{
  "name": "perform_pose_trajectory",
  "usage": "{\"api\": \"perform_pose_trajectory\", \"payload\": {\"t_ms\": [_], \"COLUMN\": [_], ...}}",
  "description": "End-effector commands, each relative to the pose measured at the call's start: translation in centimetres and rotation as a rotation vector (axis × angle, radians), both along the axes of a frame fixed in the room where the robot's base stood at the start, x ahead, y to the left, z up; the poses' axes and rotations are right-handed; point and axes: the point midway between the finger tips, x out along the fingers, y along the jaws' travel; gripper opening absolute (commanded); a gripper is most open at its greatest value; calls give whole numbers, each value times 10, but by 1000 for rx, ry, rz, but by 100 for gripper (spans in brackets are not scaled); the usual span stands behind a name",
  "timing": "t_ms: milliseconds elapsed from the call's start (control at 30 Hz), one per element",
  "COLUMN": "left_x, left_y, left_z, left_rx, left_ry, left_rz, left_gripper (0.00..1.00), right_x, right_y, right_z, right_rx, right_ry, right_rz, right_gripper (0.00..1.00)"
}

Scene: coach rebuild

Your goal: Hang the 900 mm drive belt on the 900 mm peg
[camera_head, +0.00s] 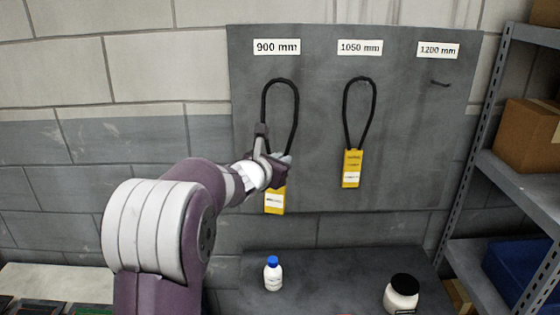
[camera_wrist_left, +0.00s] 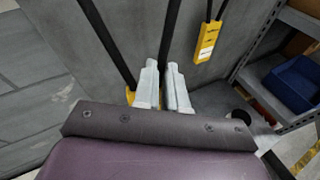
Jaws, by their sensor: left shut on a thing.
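The black drive belt (camera_head: 296,105) with a yellow tag (camera_head: 274,202) stands as an upright loop under the 900 mm label (camera_head: 277,47). The top of the loop is at peg height; the 900 mm peg itself cannot be made out, so I cannot tell whether the belt rests on it. My left gripper (camera_head: 277,165) is at the lower part of this loop, just above the tag. In the left wrist view the fingers (camera_wrist_left: 166,88) are shut on one belt strand (camera_wrist_left: 171,35); the other strand (camera_wrist_left: 107,45) passes to their left. My right gripper is not in view.
A second belt (camera_head: 374,105) with a yellow tag (camera_head: 351,168) hangs under the 1050 mm label. The 1200 mm peg (camera_head: 440,84) is bare. Below are a blue-capped bottle (camera_head: 272,275) and a black-lidded jar (camera_head: 401,296). A metal shelf (camera_head: 520,185) stands at right.

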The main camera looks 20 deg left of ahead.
Motion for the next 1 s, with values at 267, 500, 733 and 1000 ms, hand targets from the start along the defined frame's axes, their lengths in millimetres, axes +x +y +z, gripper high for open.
{"api": "perform_pose_trajectory", "payload": {"t_ms": [267,500,733,1000], "left_x": [21,38,54,71], "left_y": [10,19,27,35], "left_z": [2,1,1,-11], "left_rx": [0,-1,0,0], "left_ry": [1,2,0,-1], "left_rz": [1,2,1,1], "left_gripper": [0,0,0,0], "right_x": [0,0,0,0], "right_y": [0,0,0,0], "right_z": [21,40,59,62], "right_rx": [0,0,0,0], "right_ry": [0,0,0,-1], "right_rz": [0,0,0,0], "right_gripper": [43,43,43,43]}}
